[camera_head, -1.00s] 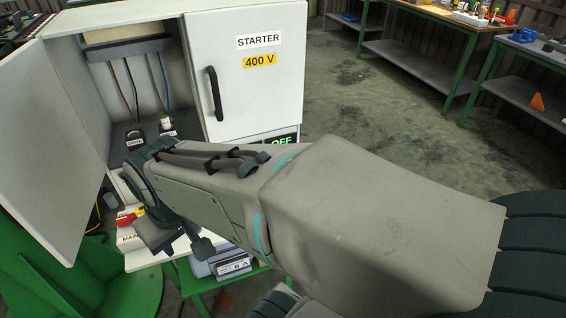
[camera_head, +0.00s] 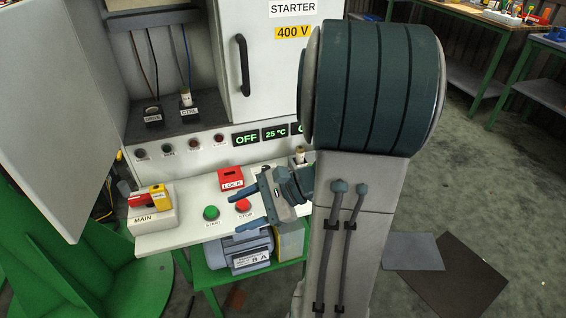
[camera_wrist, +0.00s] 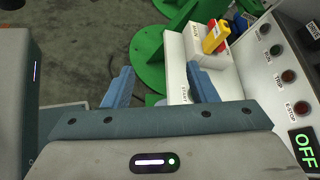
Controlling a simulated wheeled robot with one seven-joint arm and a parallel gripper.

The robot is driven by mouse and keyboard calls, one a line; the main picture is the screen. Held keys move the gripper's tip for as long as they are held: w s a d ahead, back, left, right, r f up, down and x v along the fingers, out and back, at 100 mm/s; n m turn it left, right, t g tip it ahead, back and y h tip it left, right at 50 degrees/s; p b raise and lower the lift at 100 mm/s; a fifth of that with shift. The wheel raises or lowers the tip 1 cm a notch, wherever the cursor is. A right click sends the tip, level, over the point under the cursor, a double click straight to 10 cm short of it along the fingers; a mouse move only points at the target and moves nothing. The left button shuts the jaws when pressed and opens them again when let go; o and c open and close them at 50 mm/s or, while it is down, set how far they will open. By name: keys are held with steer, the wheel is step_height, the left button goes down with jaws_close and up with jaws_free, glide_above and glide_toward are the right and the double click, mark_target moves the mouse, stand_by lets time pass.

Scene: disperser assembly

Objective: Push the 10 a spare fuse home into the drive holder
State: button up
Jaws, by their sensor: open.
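The drive holder (camera_head: 152,113) is a dark block in the open left bay of the starter cabinet. Its top looks dark, with no pale fuse body visible in it. Beside it the CTRL holder (camera_head: 189,111) has a pale fuse (camera_head: 186,97) standing in it. Another pale fuse-like cylinder (camera_head: 299,155) stands upright at the right of the white shelf; its rating is unreadable. My gripper (camera_head: 254,208) is open and empty over the shelf's front, near the stop button, below and right of the drive holder. In the wrist view its fingers (camera_wrist: 160,88) are spread. Neither holder is clear there.
The MAIN switch (camera_head: 152,206) and red LOCK box (camera_head: 231,178) stand on the shelf (camera_head: 180,235), with START (camera_head: 211,213) and STOP (camera_head: 243,205) buttons. The cabinet's left door (camera_head: 45,120) is swung open; the right door (camera_head: 265,60) is shut. A motor (camera_head: 240,252) sits below.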

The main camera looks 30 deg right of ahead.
steer(key=d+f+m+t+h+b, duration=0.2)
steer(key=d+f+m+t+h, duration=0.3)
steer(key=d, duration=0.4)
steer(key=w+d+f+m+t+h+b, duration=0.1)
steer(key=d+f+m+t+h+b, duration=0.15)
steer(key=d+m, duration=0.55)
steer(key=d+f+m+t+h+b, duration=0.2)
steer(key=d+f+m+t+h, duration=0.3)
steer(key=d, duration=0.5)
steer(key=w, duration=1.3)
steer(key=shift+d+r, duration=0.2)
steer(key=shift+d, duration=0.1)
steer(key=c, duration=1.1)
